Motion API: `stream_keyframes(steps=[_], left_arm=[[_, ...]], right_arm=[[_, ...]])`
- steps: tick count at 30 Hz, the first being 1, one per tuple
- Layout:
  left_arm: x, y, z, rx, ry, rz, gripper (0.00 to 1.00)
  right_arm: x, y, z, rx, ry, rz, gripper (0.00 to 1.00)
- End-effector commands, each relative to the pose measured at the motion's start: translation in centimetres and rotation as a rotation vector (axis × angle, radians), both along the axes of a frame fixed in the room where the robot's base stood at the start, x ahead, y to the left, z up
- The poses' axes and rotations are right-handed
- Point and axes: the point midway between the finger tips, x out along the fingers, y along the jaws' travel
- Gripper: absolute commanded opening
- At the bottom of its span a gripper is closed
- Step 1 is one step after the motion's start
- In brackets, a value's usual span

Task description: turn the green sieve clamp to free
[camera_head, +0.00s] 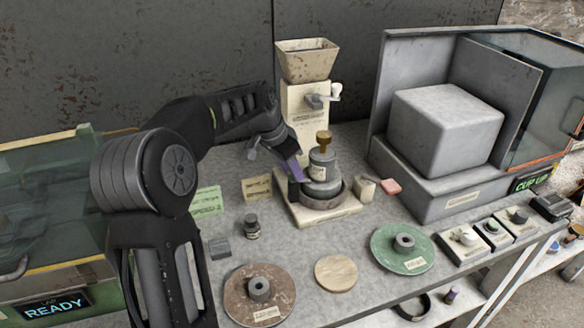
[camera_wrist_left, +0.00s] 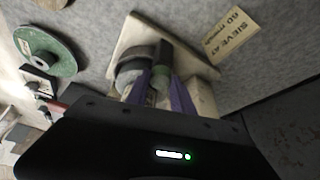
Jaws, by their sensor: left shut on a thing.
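The sieve stand (camera_head: 345,212) has a cream base, a dark round ring and a grey canister (camera_head: 322,165) with a brass knob on top. My left gripper (camera_head: 293,170) reaches down to the left side of the stand, one purple finger showing. In the left wrist view, the purple fingers of my left gripper (camera_wrist_left: 164,92) are shut on a small upright part with a green band, the green sieve clamp (camera_wrist_left: 162,72), beside the ring. The clamp is hidden behind the gripper in the head view, and its turn angle cannot be told. My right gripper is not in view.
A cream mill (camera_head: 305,115) stands close behind the sieve stand. A small dark bottle (camera_head: 252,227) is in front left. A green disc (camera_head: 385,258), a wooden disc (camera_head: 336,273) and a brown disc (camera_head: 240,295) lie in front. A large grey machine (camera_head: 445,125) stands at right.

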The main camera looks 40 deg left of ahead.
Motion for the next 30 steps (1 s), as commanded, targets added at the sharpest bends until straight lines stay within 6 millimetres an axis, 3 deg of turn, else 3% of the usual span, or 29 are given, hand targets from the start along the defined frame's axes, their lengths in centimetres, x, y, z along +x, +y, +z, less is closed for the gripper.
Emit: stream_keyframes(steps=[17,30], left_arm=[[0.3,0.4,0.3,-0.001,-0.002,-0.545,0.0],[0.4,0.4,0.6,-0.001,-0.002,-0.943,0.0]], right_arm=[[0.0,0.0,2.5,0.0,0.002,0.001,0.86],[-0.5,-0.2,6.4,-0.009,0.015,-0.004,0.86]])
